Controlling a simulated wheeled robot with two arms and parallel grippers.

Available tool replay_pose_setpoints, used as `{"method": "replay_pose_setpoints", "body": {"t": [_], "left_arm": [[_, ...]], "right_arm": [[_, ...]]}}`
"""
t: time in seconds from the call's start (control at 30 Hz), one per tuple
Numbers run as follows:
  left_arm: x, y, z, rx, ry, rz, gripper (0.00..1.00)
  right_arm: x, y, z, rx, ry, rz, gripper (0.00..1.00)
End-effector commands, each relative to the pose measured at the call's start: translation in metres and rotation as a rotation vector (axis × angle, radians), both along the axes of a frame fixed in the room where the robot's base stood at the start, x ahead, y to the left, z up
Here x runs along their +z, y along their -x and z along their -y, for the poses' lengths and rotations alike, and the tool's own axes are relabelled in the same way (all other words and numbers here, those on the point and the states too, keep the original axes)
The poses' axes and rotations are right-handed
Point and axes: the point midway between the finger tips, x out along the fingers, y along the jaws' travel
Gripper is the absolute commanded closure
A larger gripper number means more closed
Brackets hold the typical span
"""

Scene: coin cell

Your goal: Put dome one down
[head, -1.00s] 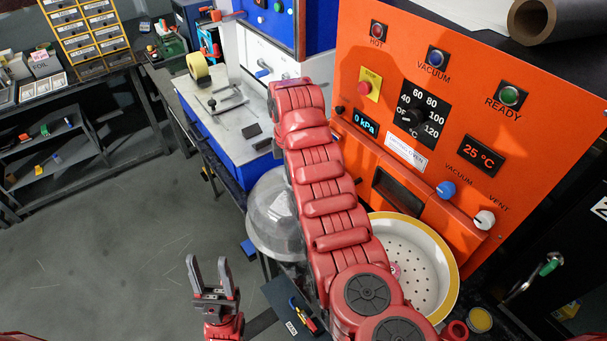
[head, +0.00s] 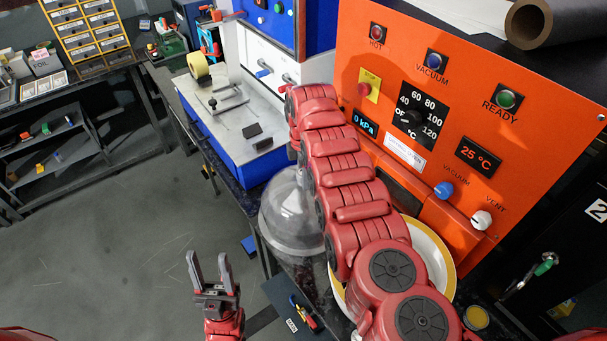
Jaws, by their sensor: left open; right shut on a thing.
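A clear dome (head: 285,218) with a pale rim is upright in the middle of the head view, just left of my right arm. My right arm reaches over its top; the gripper itself is mostly hidden behind the arm, and the dome moves along with it. I cannot tell whether the dome's rim touches the dark bench below. A white round dish with a yellow rim (head: 446,259) lies to the right, mostly covered by my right arm. My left gripper (head: 211,268) is open and empty, low and left of the dome.
An orange oven (head: 450,60) with dials stands behind on the right. A blue press with a pale metal top (head: 222,112) stands behind on the left. A dark mat with small tools (head: 302,311) is near the front. Open floor lies left.

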Motion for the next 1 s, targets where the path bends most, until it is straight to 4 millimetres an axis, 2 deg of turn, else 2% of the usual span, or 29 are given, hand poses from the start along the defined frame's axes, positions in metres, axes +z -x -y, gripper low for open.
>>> {"method": "replay_pose_setpoints", "body": {"t": [0.17,0.2,0.33,0.73,0.87,1.0], "left_arm": [[-0.002,0.0,0.0,0.0,0.0,0.0,0.5],[-0.001,0.0,0.0,0.0,0.0,0.0,0.5],[-0.001,0.0,0.0,0.0,0.0,0.0,0.5],[-0.002,0.0,0.0,0.0,0.0,0.0,0.5],[-0.008,0.0,0.0,0.0,0.0,0.0,0.5],[-0.022,0.0,0.0,0.0,0.0,0.0,0.5]], "right_arm": [[-0.003,0.0,0.0,-0.001,0.0,0.0,1.0],[-0.003,0.0,0.0,0.0,0.0,0.0,0.47],[-0.003,0.0,0.0,0.0,0.0,-0.001,0.24],[0.003,0.0,0.0,0.0,0.0,0.001,0.24],[0.02,-0.001,-0.001,-0.001,-0.001,0.004,0.24],[0.047,-0.001,0.0,-0.001,-0.002,0.005,0.24]]}}
